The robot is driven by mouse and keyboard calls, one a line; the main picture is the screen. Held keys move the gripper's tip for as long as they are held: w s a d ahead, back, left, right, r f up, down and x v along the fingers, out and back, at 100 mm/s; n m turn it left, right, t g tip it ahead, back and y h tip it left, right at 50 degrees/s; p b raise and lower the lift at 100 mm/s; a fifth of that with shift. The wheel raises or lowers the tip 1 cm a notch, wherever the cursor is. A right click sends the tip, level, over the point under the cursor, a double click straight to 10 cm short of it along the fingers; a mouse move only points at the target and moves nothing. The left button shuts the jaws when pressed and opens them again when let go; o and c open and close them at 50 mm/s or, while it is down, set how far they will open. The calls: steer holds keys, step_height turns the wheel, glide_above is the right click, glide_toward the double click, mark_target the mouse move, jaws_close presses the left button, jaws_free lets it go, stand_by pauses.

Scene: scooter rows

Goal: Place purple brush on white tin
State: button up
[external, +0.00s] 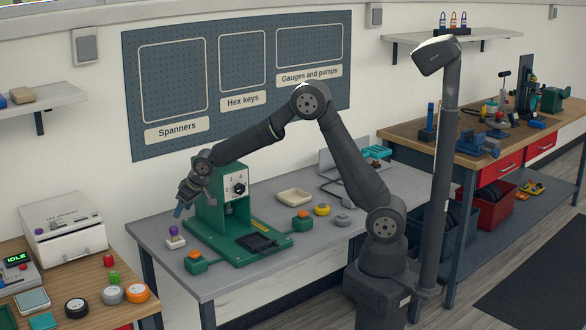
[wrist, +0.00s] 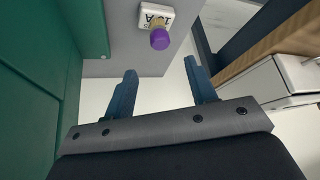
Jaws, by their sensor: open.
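The purple brush (external: 173,231) has a purple end and a tan part below it, and stands on a small white block (external: 176,243) at the left end of the grey bench. In the wrist view, the purple end (wrist: 159,39) shows just beyond the fingertips, with the white block (wrist: 155,16) marked "10A" behind it. My gripper (external: 180,211) is open, empty and above the brush; its two blue fingers (wrist: 160,72) are apart in the wrist view. A pale round tin (external: 112,295), likely the white tin, sits on the wooden table between a black and an orange one.
A green press (external: 226,205) stands close beside my gripper. A cream tray (external: 294,197) and a yellow round item (external: 321,210) lie farther right. A white box machine (external: 63,229) stands at the back of the wooden table, with small red and green objects near the tins.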

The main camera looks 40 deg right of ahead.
mark_target(174, 227)
steer(key=shift+v, duration=1.35)
steer(key=x, duration=1.2)
steer(key=shift+f, duration=0.15)
steer(key=shift+d+r, duration=0.1)
steer(key=shift+r, duration=0.1)
